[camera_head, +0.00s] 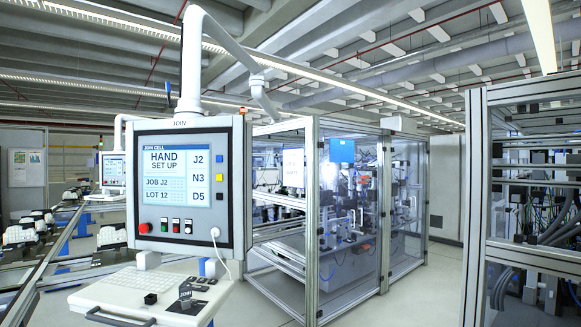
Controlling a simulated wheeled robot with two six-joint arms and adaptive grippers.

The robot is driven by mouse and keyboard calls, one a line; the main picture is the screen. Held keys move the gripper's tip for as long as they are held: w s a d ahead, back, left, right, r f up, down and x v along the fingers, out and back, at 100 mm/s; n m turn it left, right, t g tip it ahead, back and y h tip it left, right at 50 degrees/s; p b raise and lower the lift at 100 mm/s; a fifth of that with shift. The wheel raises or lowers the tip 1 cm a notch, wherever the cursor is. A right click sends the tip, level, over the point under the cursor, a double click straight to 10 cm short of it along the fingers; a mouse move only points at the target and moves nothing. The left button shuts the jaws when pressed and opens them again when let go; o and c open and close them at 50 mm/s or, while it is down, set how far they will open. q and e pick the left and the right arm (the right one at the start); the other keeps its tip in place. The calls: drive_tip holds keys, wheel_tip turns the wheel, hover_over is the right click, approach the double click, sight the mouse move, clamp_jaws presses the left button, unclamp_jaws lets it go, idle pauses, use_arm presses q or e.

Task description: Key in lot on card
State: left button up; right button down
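A control panel (136,222) hangs from a white arm at the left. Its lit screen (178,196) reads "HAND SET UP", "JOB J2" and "LOT 12", with J2, N3 and D5 down its right side. Blue, yellow and black keys (219,178) sit beside these. A red button (144,228) and several small buttons line the bottom. A white keyboard (125,288) lies on the shelf below. A small dark grey tag-like piece (187,297) with unreadable lettering is at the shelf's right. I cannot tell which item is the lot card. Neither gripper is in view.
A glass-walled machine cell (312,230) stands behind the panel, with a blue sheet (342,151) and a white sheet (293,168) on it. A framed rack with cables (474,200) stands at the right. A conveyor (45,265) runs along the left. Floor (420,295) between cell and rack is clear.

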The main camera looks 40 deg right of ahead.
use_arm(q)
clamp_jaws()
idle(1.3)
